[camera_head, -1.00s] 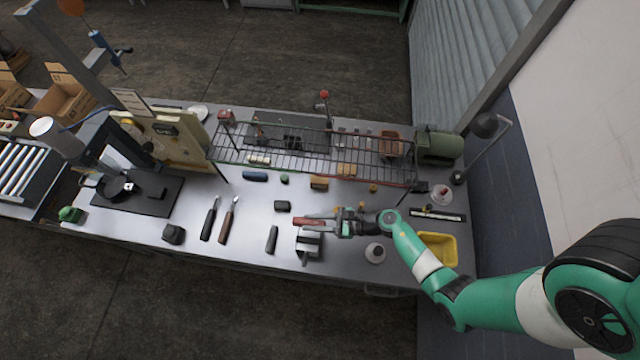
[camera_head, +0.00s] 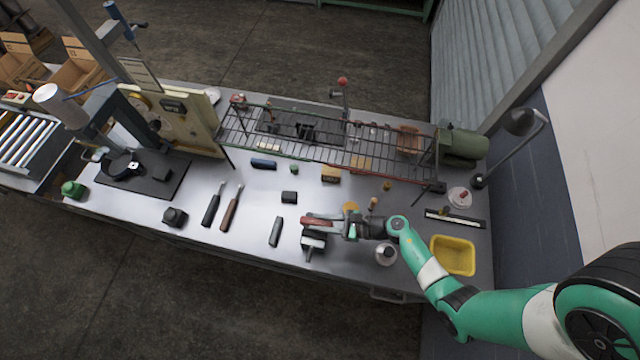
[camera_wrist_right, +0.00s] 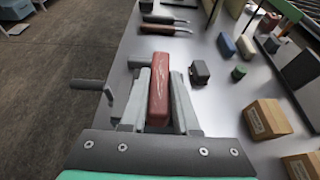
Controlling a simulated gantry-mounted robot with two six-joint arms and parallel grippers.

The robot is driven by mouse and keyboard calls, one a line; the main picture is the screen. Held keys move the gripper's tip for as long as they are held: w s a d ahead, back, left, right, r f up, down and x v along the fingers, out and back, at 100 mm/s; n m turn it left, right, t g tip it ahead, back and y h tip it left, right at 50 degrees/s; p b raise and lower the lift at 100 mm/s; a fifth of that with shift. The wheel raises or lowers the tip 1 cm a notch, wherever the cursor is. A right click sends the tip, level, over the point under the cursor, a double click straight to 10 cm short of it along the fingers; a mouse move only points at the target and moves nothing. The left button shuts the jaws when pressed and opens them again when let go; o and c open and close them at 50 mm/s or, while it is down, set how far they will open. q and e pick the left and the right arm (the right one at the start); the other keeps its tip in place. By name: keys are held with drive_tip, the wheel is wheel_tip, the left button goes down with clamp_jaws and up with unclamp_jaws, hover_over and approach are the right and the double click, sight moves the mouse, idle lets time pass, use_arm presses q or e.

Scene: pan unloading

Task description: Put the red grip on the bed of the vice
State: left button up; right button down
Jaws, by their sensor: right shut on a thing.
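My right gripper (camera_head: 330,226) is shut on the red grip (camera_head: 318,221). In the right wrist view the red grip (camera_wrist_right: 159,88) lies lengthwise between the two grey fingers of the gripper (camera_wrist_right: 160,98). The grey vice (camera_head: 314,243) stands near the bench's front edge, and the red grip is over its back part in the head view. I cannot tell whether the grip touches the vice's bed. The gripper and grip hide much of the vice in the wrist view, where its crank handle (camera_wrist_right: 88,84) shows at left. My left gripper is not in view.
A dark block (camera_head: 276,231) lies left of the vice, and another (camera_head: 289,197) behind it. A round pale container (camera_head: 386,254) and a yellow bin (camera_head: 453,255) are to the right. A wire rack (camera_head: 330,150) spans the bench behind.

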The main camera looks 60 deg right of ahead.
drive_tip(key=shift+f+b, duration=0.55)
idle(0.4)
drive_tip(key=c, duration=0.6)
unclamp_jaws()
drive_tip(key=shift+s+r, duration=0.1)
drive_tip(key=p+v, duration=0.1)
drive_tip(key=v, duration=1)
drive_tip(key=shift+s+d, duration=0.1)
drive_tip(key=shift+s, duration=0.1)
